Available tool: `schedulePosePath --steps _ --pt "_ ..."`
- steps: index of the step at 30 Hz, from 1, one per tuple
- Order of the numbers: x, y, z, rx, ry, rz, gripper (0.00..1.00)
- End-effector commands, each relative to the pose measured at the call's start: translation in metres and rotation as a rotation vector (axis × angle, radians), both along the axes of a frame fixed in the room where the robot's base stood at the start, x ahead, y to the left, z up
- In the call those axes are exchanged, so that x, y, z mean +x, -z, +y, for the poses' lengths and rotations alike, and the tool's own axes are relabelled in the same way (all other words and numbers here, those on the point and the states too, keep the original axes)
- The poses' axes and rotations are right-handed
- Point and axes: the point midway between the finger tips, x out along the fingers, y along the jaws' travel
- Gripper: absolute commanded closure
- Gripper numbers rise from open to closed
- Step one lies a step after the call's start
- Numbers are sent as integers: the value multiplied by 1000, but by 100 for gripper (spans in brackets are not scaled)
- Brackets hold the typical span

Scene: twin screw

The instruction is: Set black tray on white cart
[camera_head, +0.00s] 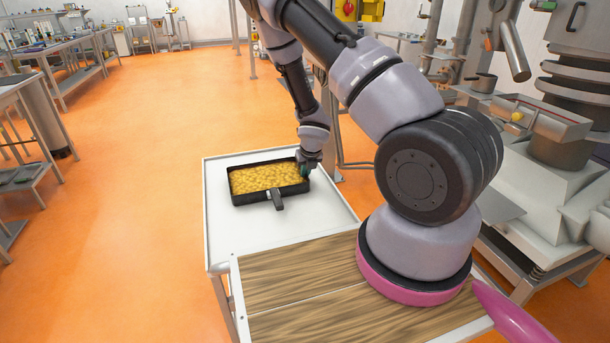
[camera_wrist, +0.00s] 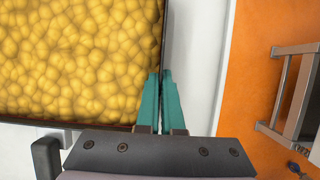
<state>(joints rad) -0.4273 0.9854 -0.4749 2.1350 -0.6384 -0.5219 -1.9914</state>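The black tray (camera_head: 250,199), filled with yellow lumpy pieces, lies level at the white cart top (camera_head: 232,236) and looks to rest on it. A dark handle sticks out from its front side. My gripper (camera_head: 304,170) is at the tray's right edge. In the wrist view the teal fingers (camera_wrist: 161,78) are close together, one on each side of the tray's rim (camera_wrist: 164,30), pinching it. White cart surface (camera_wrist: 203,60) shows right beside the tray there. The tray's underside is hidden, so a small gap beneath cannot be ruled out.
A wood-topped surface (camera_head: 300,290) with my arm's base adjoins the cart in front. Steel machinery (camera_head: 550,190) stands to the right, a bench (camera_head: 60,50) at the back left. Orange floor (camera_head: 130,160) is open on the left. Bare cart top surrounds the tray.

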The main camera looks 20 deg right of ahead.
Motion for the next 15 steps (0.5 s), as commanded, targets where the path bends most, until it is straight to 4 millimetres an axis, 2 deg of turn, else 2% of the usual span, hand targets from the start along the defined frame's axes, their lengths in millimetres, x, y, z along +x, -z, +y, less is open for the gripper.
schedulePosePath --steps 4,6,7,15 --pt "0 2 0 0 0 0 100" --pt "0 2 0 0 0 1 70" --pt "0 2 0 0 0 1 66" --pt "0 1 0 0 0 1 66"
